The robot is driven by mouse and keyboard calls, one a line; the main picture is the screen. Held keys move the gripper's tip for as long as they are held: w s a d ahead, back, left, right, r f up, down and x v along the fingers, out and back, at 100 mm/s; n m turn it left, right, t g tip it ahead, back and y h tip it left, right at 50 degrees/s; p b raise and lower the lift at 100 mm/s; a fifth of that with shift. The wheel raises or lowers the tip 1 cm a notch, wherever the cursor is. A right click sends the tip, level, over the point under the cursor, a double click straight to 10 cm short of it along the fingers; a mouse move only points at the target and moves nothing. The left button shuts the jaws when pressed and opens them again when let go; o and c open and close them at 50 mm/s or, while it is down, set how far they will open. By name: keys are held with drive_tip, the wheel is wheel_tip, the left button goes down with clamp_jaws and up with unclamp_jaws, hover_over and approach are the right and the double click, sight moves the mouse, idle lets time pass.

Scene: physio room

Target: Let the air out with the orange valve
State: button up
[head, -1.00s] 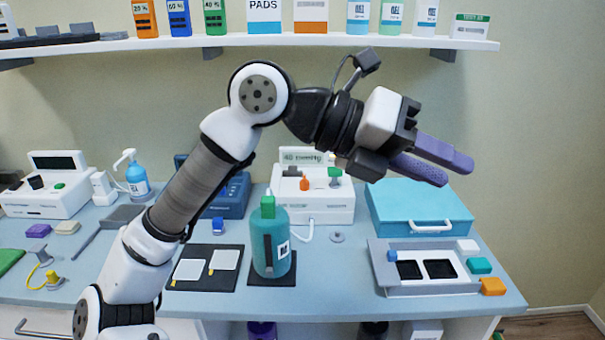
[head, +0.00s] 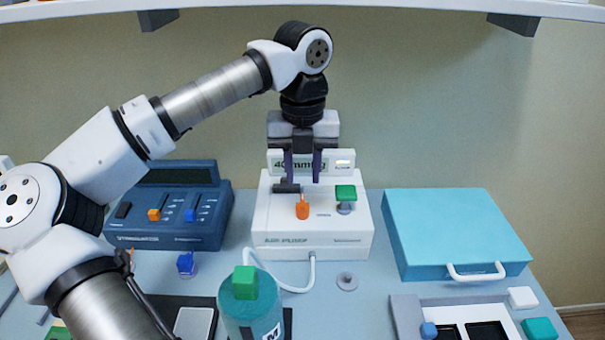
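The orange valve (head: 302,208) stands on the top of a white device (head: 275,240) with a display at its back that reads about 40 mmHg. My gripper (head: 303,178) points down over the back of this device, above and behind the valve in the picture. Its two purple fingers are apart with nothing seen between them. They partly cover the display. I cannot tell whether the fingertips touch the device.
A green knob (head: 346,192) is right of the valve and a dark lever (head: 287,187) is behind-left. A blue unit (head: 170,225) stands left, a turquoise case (head: 450,230) right. A teal bottle (head: 250,305) stands in front; a white hose (head: 312,270) leaves the device's front.

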sight(303, 201)
drive_tip(key=shift+w, duration=0.4)
drive_tip(key=shift+w+f, duration=0.1)
drive_tip(key=shift+f, duration=0.1)
drive_tip(key=shift+s+f+p, duration=0.2)
drive_tip(key=shift+f+p, duration=0.7)
drive_tip(key=shift+f, duration=2.6)
drive_tip(key=c, duration=0.6)
drive_tip(key=shift+c, duration=0.2)
